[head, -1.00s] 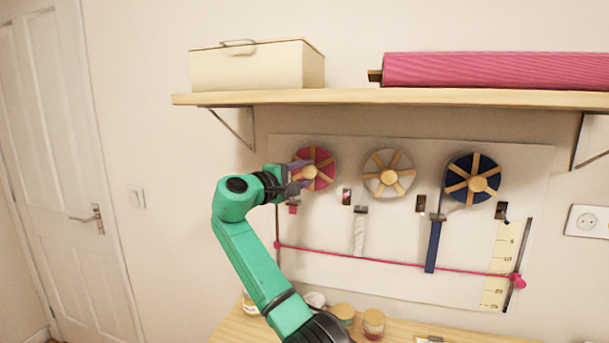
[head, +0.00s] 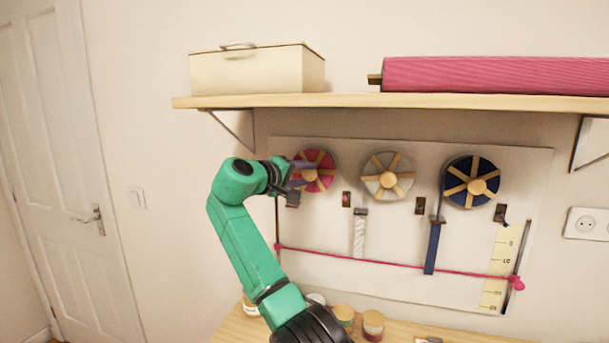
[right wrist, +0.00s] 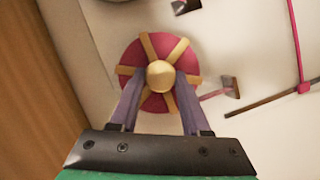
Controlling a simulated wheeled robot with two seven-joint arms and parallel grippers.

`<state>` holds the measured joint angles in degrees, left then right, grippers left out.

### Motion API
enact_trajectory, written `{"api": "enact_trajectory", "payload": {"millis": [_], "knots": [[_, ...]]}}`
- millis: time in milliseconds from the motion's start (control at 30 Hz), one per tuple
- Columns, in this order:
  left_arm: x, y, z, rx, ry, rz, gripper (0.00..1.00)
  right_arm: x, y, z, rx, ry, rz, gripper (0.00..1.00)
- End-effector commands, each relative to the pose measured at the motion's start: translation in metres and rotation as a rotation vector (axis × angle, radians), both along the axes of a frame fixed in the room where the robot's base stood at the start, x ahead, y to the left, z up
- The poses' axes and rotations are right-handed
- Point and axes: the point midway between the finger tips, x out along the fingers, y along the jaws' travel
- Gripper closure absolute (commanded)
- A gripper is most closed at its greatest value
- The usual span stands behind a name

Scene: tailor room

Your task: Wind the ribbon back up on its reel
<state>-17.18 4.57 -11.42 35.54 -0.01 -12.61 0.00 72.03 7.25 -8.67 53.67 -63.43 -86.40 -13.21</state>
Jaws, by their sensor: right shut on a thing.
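The pink reel (head: 322,161) with wooden spokes is mounted at the left of the white wall board. My right gripper (head: 297,172) reaches it from the left in the head view. In the right wrist view its two grey-violet fingers (right wrist: 160,92) are shut on the round wooden knob (right wrist: 161,76) at the middle of the pink reel (right wrist: 134,58). A short strip of pink ribbon (right wrist: 212,95) runs from the reel's rim to a small brown holder (right wrist: 231,88). In the head view the gripper hides this strip. My left gripper is not in view.
White (head: 387,176) and navy (head: 472,182) reels hang to the right, their ribbons hanging down. A pink cord (head: 400,264) crosses the board below. A shelf (head: 400,100) with a cream box (head: 257,68) juts out above. Jars (head: 373,324) stand below.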

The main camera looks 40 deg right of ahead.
Motion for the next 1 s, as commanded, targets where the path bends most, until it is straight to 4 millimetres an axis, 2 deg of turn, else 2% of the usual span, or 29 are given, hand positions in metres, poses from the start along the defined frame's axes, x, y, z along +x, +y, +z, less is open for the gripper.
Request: {"api": "enact_trajectory", "payload": {"millis": [233,267,300,600,700,833,1000], "knots": [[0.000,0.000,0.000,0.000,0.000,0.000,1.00,0.000,0.000,-0.001,0.002,0.003,-0.001,1.00],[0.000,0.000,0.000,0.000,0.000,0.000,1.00,0.000,0.000,-0.001,0.002,0.003,-0.001,0.42],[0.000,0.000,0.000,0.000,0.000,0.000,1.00,0.000,0.000,-0.001,0.002,0.003,-0.001,0.27],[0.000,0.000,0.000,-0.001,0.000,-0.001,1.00,0.000,0.000,-0.001,0.000,0.001,-0.001,0.24],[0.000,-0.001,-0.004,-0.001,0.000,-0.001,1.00,-0.001,0.006,-0.001,0.000,0.001,0.001,0.24],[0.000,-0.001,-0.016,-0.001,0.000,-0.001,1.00,-0.007,0.031,0.000,-0.001,-0.002,0.005,0.24],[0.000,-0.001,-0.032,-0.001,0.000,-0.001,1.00,-0.019,0.081,0.008,0.001,-0.002,0.004,0.24]]}}
